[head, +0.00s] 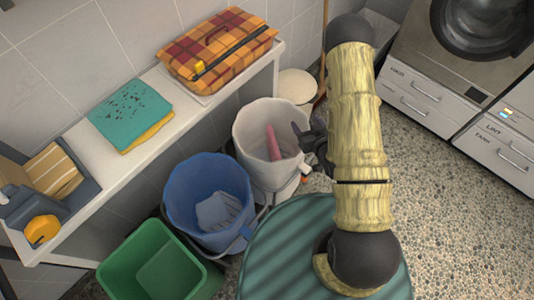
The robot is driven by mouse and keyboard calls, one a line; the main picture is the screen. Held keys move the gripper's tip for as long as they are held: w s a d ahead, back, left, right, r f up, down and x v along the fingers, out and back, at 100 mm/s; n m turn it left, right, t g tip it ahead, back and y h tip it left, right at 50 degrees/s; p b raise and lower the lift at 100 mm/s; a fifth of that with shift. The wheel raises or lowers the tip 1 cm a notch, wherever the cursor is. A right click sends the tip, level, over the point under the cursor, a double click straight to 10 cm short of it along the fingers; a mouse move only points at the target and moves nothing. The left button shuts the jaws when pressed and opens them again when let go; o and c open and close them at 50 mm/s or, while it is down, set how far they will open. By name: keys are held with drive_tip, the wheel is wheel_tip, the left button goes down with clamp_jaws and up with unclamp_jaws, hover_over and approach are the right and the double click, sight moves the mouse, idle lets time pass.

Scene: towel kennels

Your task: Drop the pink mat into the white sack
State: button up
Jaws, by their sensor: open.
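The white sack (246,113) stands open on the floor, just right of the blue bucket. The pink mat (272,143) shows as a narrow pink piece inside the sack, tilted against its inner side; its lower part is hard to make out. My gripper (299,133) is open at the right part of the sack's mouth, a little to the right of the pink mat and apart from it. My arm hides part of the floor right of the sack.
A blue bucket (181,171) with a grey-blue cloth (217,212) and a green bin (122,275) stand to the left. A white shelf (187,119) holds a plaid bag (215,48), folded teal cloth (130,114) and a grey caddy (22,208). Pebbled floor at right is clear.

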drive_tip(key=shift+p+v, duration=1.9)
drive_tip(key=shift+p, duration=0.15)
drive_tip(key=shift+w+r, duration=0.1)
drive_tip(key=w+d+r+m+g+h+p, duration=0.1)
drive_tip(key=w+d+r+g+h+p, duration=0.15)
drive_tip(key=r, duration=0.45)
drive_tip(key=w+d+r+g+h+p, duration=0.1)
drive_tip(key=r+g+p, duration=0.15)
drive_tip(key=r, duration=0.45)
drive_tip(key=s+r+m+g+p, duration=0.1)
drive_tip(key=s+r+g+p, duration=0.1)
drive_tip(key=s+r, duration=0.4)
drive_tip(key=s+d+r+m+g+h+p, duration=0.1)
drive_tip(key=s+r+m+g+p, duration=0.1)
drive_tip(key=s+r, duration=0.4)
wheel_tip(320, 180, up, 6)
drive_tip(key=shift+s+f+g, duration=0.15)
drive_tip(key=shift+s+g, duration=0.05)
drive_tip(key=shift+g, duration=0.3)
